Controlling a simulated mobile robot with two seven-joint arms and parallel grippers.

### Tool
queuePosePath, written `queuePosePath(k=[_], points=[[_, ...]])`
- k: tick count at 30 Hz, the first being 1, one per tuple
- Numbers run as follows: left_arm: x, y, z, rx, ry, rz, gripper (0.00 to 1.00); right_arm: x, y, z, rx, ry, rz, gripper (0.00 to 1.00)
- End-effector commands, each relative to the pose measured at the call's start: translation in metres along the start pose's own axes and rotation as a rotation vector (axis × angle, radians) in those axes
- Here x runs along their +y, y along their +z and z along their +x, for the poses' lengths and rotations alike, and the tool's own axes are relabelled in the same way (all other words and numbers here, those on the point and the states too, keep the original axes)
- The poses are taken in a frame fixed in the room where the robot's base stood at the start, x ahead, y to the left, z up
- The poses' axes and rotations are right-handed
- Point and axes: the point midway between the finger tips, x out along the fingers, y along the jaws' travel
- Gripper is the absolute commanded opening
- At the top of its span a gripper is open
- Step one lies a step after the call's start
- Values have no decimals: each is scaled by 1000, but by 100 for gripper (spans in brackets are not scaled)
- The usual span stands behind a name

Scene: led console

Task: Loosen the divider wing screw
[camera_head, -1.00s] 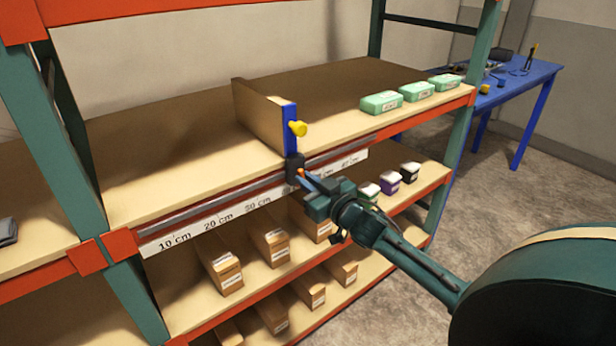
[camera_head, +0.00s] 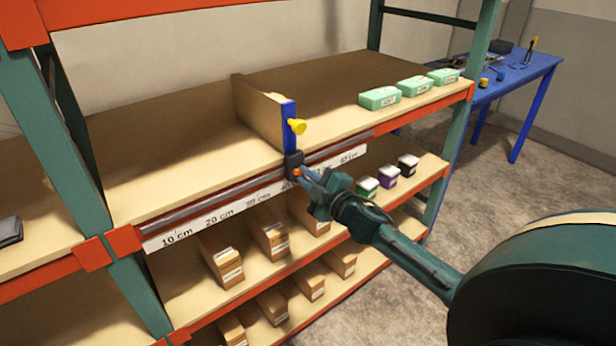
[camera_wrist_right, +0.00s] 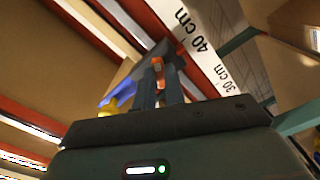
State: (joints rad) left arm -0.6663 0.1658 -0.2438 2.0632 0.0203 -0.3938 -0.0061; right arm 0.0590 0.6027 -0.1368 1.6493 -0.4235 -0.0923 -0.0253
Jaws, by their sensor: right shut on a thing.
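The brown divider (camera_head: 258,112) stands upright on the top shelf, with a blue upright (camera_head: 289,128) at its front edge and a yellow knob (camera_head: 297,126) on it. A dark clamp block (camera_head: 293,160) at its foot sits on the grey rail. The small orange wing screw (camera_head: 297,173) is at the front of that block. My right gripper (camera_head: 301,174) reaches it from the lower right and is shut on it. In the right wrist view the orange wing screw (camera_wrist_right: 157,65) shows between the two fingertips. My left gripper is out of view.
A scale strip (camera_head: 215,214) with centimetre marks runs along the shelf front under the rail (camera_head: 200,208). Green boxes (camera_head: 380,97) stand on the top shelf at the right. Cardboard bins (camera_head: 223,262) and small coloured boxes (camera_head: 366,189) fill lower shelves. A blue table (camera_head: 530,75) stands behind.

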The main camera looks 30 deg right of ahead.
Motion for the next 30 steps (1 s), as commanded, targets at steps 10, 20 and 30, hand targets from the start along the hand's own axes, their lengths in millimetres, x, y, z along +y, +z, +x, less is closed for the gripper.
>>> queuePosePath(k=[10, 20, 30], points=[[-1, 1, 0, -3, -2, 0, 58, 5, -2, 2, 4, 9, -303, 0], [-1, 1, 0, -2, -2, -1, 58, 6, -2, 2, 3, 11, -480, 0], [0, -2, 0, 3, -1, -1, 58, 6, -3, 2, 3, 12, -535, 0]])
